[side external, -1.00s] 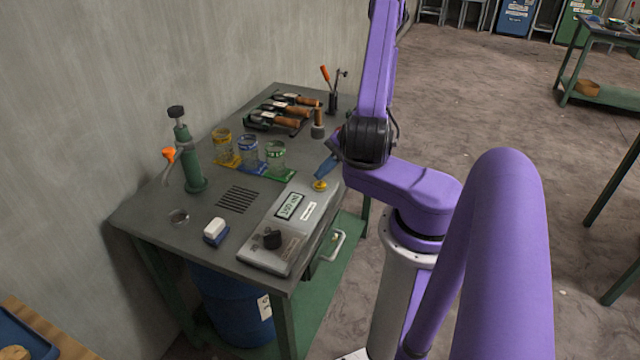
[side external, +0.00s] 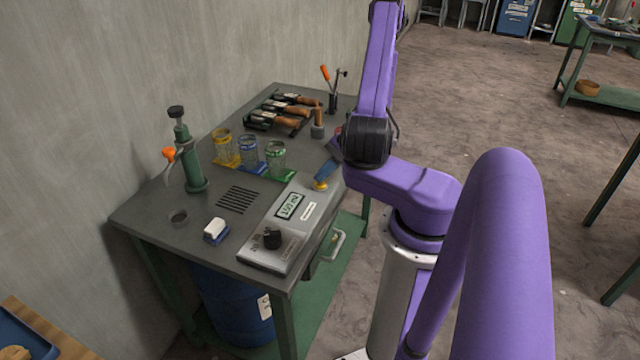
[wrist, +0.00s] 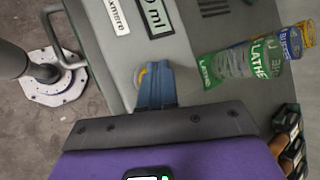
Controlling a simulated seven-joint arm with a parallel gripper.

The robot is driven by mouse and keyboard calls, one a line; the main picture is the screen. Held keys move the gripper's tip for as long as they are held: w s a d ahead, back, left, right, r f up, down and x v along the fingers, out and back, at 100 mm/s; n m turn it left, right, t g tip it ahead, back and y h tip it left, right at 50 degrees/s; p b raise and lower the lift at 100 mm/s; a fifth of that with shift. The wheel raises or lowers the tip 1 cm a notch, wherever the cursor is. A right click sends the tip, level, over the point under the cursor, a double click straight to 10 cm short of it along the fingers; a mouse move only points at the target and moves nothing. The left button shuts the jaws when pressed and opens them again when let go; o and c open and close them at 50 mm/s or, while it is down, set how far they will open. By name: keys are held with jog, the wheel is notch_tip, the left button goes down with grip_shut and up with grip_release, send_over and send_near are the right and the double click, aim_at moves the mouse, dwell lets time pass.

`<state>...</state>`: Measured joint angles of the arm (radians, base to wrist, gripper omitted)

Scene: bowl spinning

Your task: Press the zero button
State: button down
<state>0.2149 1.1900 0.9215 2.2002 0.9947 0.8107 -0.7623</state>
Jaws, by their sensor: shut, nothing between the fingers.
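In the wrist view the fingers (wrist: 155,72) cover part of the yellow button (wrist: 142,74). I cannot tell whether the tips touch it or whether it is pushed down. The display (wrist: 148,15) is cut off there, showing "0 ml".
Green, blue and yellow labelled glass jars (side external: 276,156) stand left of my gripper. A rack of wooden-handled tools (side external: 285,112) lies behind them.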

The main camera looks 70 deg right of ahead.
aim_at(323, 183)
jog(key=shift+f, duration=0.45)
dwell(0.4)
jog(key=shift+r, duration=0.9)
jog(key=shift+r, duration=2.5)
jog(key=shift+w, duration=0.1)
